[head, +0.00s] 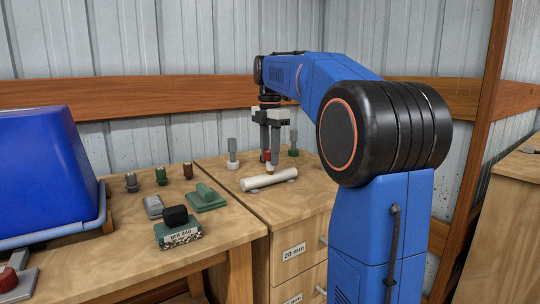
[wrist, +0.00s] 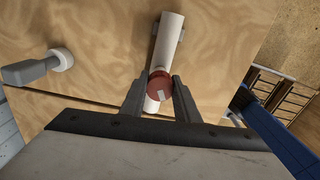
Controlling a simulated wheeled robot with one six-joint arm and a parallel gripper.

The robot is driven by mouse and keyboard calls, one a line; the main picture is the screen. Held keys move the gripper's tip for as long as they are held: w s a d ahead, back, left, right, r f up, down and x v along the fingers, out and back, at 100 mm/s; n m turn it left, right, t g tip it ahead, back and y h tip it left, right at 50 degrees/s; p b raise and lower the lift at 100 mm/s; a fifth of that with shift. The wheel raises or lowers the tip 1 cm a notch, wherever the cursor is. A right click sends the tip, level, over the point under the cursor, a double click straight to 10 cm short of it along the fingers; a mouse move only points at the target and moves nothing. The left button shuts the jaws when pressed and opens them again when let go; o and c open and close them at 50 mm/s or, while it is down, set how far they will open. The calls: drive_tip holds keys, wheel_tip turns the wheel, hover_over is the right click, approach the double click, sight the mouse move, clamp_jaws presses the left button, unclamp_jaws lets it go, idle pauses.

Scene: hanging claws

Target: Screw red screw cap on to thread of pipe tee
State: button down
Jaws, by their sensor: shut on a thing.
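The white pipe tee (head: 275,178) lies on the wooden cabinet top, resting on small grey supports. In the wrist view, its white tube (wrist: 169,38) runs up from behind the cap. My gripper (head: 270,160) points straight down over the middle of the tee. Its two grey fingers are shut on the red screw cap (wrist: 160,86), which also shows between the fingertips in the head view (head: 267,155). The cap is right above the tee's middle and hides the thread beneath. I cannot tell whether cap and thread touch.
The left bench holds a blue bin (head: 45,165), a "grit 240" block (head: 178,233) and several small fittings. The cabinet front (head: 290,250) drops off nearby.

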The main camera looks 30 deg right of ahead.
drive_tip(key=m, duration=0.5)
drive_tip(key=shift+m, duration=1.8)
drive_tip(key=m, duration=0.2)
drive_tip(key=shift+m, duration=0.3)
drive_tip(key=m, duration=0.5)
drive_tip(key=shift+m, duration=2)
